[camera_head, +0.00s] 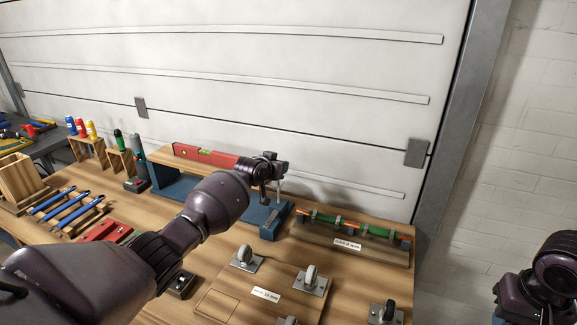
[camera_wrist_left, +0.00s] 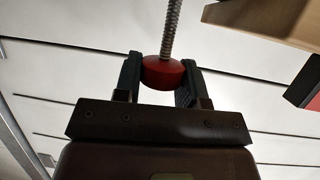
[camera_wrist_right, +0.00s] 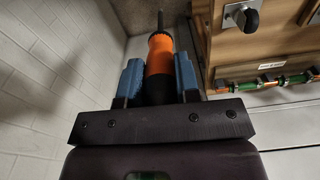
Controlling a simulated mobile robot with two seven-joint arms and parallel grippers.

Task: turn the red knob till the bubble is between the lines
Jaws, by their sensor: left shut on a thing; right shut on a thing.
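A red spirit level (camera_head: 222,160) lies on a wooden board (camera_head: 162,159) above a blue base (camera_head: 175,186). Its yellow-green vial (camera_head: 204,151) shows, but the bubble and lines are too small to read. My left gripper (camera_head: 274,184) is at the board's right end, where the arm hides part of the stand. In the left wrist view, my left gripper (camera_wrist_left: 161,76) is shut on the red knob (camera_wrist_left: 163,71), with a threaded rod (camera_wrist_left: 171,28) running from it. My right gripper (camera_wrist_right: 159,75) is shut on an orange and black handle (camera_wrist_right: 159,52), away from the bench.
A rack with green and orange rods (camera_head: 350,228) stands right of the stand. Casters on plates (camera_head: 245,258) are on the front of the bench. Blue bars (camera_head: 68,208), a wooden box (camera_head: 20,178) and upright tools (camera_head: 120,140) are at left. A garage door (camera_head: 230,60) is behind.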

